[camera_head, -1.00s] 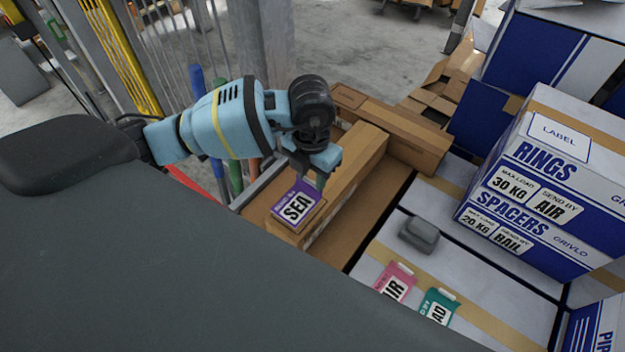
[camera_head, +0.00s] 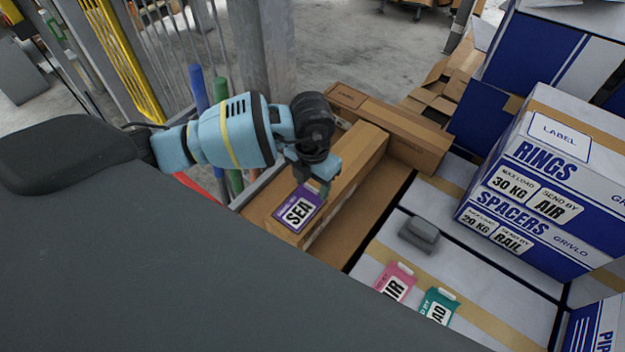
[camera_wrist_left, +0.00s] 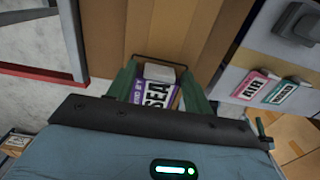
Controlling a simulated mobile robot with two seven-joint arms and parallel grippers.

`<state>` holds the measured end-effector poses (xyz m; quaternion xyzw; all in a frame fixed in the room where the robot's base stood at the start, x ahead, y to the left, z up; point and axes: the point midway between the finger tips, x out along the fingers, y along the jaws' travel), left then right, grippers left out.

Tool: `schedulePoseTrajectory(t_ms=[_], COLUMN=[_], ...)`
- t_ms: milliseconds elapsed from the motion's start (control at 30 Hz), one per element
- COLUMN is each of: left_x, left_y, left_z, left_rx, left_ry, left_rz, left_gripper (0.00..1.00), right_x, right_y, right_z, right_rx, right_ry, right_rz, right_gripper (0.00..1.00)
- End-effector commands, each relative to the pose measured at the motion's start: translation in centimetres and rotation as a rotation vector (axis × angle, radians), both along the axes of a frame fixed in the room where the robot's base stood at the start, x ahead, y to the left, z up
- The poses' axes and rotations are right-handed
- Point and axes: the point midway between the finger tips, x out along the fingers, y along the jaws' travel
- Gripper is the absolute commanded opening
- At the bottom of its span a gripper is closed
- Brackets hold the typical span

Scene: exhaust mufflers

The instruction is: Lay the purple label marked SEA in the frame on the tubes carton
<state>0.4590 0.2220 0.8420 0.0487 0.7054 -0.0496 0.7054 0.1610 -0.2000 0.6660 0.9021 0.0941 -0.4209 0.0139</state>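The purple label marked SEA (camera_head: 299,209) is at the near end of a long brown carton (camera_head: 357,152), which I take for the tubes carton. My left gripper (camera_head: 320,185) holds the label from above by its pale tab. In the left wrist view, the label (camera_wrist_left: 158,93) sits between the two green fingers (camera_wrist_left: 160,85). Part of a thin dark frame outline (camera_wrist_left: 188,57) shows on the brown carton top (camera_wrist_left: 165,30) just past the fingertips; the rest is hidden. I cannot tell whether the label touches the carton. My right gripper is not in view.
A pink AIR label (camera_head: 396,283), a teal label (camera_head: 438,305) and a grey block (camera_head: 419,235) lie on a white carton to the right. A RINGS and SPACERS carton (camera_head: 540,190) stands beyond. Another brown carton (camera_head: 395,125) lies behind. Metal rails stand at left.

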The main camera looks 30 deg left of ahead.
Motion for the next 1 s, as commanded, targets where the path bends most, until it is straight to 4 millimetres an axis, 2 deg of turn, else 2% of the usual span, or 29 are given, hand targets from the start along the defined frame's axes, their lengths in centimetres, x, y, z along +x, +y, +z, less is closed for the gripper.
schedulePoseTrajectory(t_ms=[300, 467, 800, 1000], left_x=[0.0, 0.1, 0.2, 0.1], left_y=[0.0, 0.0, 0.0, 0.0], left_z=[0.1, 1.3, 7.9, 10.9], left_rx=[0.000, -0.001, 0.000, 0.000], left_ry=[-0.001, -0.004, -0.007, -0.003], left_rz=[0.000, 0.001, 0.001, 0.001], left_gripper=[0.56, 0.56, 0.56, 0.56], right_x=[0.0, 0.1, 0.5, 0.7], right_y=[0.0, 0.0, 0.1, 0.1], right_z=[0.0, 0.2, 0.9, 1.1], right_rx=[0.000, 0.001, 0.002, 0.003], right_ry=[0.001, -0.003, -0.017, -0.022], right_rz=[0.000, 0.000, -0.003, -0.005], right_gripper=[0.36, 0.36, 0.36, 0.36])
